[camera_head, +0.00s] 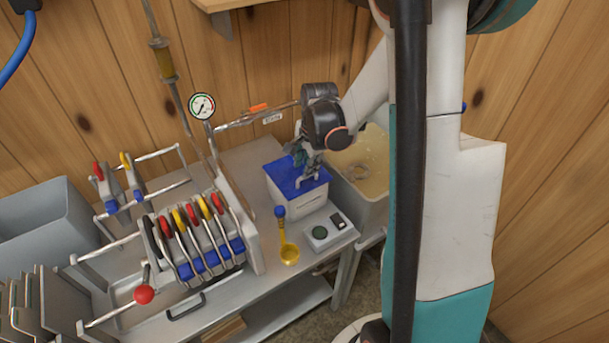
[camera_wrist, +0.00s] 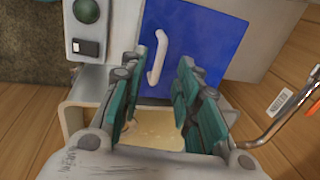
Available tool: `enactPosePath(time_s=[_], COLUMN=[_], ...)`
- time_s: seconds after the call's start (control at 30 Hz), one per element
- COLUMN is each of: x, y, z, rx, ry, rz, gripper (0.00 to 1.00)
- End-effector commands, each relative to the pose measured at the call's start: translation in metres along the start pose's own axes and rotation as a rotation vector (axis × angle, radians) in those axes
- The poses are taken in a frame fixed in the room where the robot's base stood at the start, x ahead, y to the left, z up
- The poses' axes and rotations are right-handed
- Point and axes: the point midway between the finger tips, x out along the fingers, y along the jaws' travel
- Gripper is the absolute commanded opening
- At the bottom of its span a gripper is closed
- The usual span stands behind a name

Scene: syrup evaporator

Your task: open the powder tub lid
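The powder tub (camera_head: 297,201) is a white box with a flat blue lid (camera_head: 283,181), which lies closed on top. In the wrist view the blue lid (camera_wrist: 208,48) carries a white bar handle (camera_wrist: 157,56). My gripper (camera_head: 309,176) is over the lid, and in the head view its fingers hide part of the lid and the handle. In the wrist view the teal fingers of my gripper (camera_wrist: 160,72) are spread apart. The handle shows between and just beyond the fingertips. I cannot tell whether they touch it.
A grey bin (camera_head: 378,203) with pale yellow contents stands right of the tub. A rack of coloured-handled levers (camera_head: 200,235) is at left. A pipe with a gauge (camera_head: 202,106) stands behind.

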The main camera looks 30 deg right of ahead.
Motion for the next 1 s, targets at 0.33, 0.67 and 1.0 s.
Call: enactPosePath(time_s=[0.33, 0.67, 1.0], x=[0.041, 0.043, 0.043], y=[0.000, 0.000, 0.000], z=[0.000, 0.000, 0.000], rx=[0.000, 0.000, 0.000], ry=[0.000, 0.000, 0.000], rz=[0.000, 0.000, 0.000], gripper=[0.30, 0.30, 0.00])
